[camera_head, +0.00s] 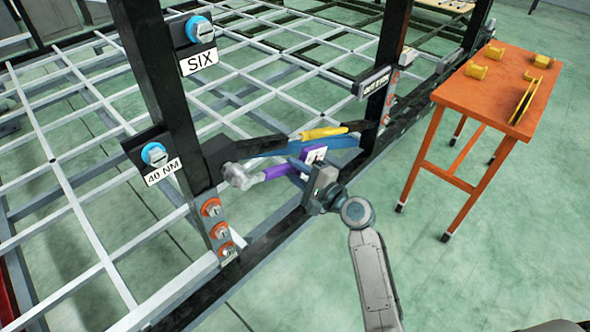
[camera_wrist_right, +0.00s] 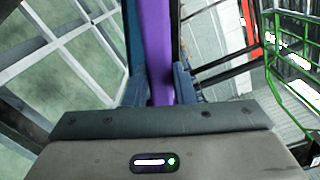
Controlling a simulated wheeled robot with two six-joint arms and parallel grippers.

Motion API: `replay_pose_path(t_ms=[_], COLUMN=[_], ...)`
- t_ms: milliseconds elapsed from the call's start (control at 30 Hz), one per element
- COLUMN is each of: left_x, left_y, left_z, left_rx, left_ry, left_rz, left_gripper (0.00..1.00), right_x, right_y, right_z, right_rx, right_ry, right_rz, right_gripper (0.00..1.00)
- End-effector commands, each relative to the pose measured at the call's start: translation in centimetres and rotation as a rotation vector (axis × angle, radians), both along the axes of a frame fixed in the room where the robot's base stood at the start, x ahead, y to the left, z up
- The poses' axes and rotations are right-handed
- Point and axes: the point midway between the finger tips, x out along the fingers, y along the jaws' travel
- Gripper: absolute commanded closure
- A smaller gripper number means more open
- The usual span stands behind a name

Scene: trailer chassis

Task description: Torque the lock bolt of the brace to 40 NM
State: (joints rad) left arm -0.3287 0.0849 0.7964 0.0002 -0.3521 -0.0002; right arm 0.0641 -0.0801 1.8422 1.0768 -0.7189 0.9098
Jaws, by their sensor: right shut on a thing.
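My right gripper (camera_head: 303,171) is shut on the purple handle of a torque wrench (camera_head: 276,173). In the right wrist view the handle (camera_wrist_right: 156,45) runs between the two blue fingers. The wrench's grey head (camera_head: 237,175) is at the lower left end of the brace (camera_head: 290,143), beside the black post. The lock bolt itself is hidden or too small to make out. A white patch on purple shows near the gripper. A "40 NM" label (camera_head: 163,172) sits under a blue-rimmed bolt (camera_head: 154,154) on the post's left side. My left gripper is not in view.
A second post (camera_head: 389,50) stands to the right. An orange table (camera_head: 480,90) with yellow parts is at the right. The green floor between is clear.

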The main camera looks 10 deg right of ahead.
Motion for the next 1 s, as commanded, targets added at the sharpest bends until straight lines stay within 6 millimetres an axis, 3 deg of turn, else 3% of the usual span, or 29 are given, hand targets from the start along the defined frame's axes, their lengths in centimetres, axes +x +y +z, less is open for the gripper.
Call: replay_pose_path(t_ms=[1000], left_x=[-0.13], left_y=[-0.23], left_z=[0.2], left_rx=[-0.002], left_ry=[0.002], left_rz=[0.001], left_gripper=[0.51], right_x=[0.53], right_y=[0.34], right_z=[0.18], right_rx=[0.001], right_ry=[-0.003], right_rz=[-0.001], right_gripper=[1.0])
